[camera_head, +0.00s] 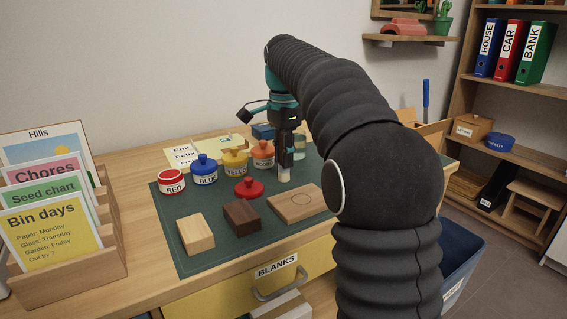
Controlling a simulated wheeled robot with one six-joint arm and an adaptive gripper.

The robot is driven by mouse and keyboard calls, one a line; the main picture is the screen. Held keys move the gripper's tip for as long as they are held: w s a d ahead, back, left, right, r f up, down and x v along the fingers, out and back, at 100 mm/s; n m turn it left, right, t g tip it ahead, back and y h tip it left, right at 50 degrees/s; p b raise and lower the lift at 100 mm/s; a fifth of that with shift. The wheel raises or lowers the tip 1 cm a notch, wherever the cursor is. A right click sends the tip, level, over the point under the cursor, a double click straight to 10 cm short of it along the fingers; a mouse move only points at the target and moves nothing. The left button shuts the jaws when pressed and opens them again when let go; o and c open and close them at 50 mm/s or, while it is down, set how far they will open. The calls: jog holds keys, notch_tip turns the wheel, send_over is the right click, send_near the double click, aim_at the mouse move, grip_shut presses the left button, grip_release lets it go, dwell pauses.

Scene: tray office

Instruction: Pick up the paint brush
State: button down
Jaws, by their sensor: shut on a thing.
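My gripper (285,165) points down over the green mat (200,245), behind the wooden blocks. It is shut on a small pale thing (284,174) that shows at its fingertips. I cannot tell from its small visible part whether this is the paint brush. The fingers and arm hide most of it. No other paint brush shows clearly.
Paint pots labelled RED (171,182), BLUE (204,172) and YELLOW (235,164), and an orange pot (263,154), stand left of my gripper. A red lid (249,188) and wooden blocks (196,234) lie on the mat. A card rack (110,245) stands left.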

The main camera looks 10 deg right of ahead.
aim_at(284, 133)
jog(key=shift+f, duration=0.1)
notch_tip(284, 133, up, 4)
jog(key=shift+w+r+p, duration=0.1)
jog(key=shift+p, duration=0.65)
jog(key=s+d+r, duration=0.6)
jog(key=s+d, duration=0.1)
jog(key=d, duration=0.2)
jog(key=shift+s+r, duration=0.25)
jog(key=shift+r, duration=0.15)
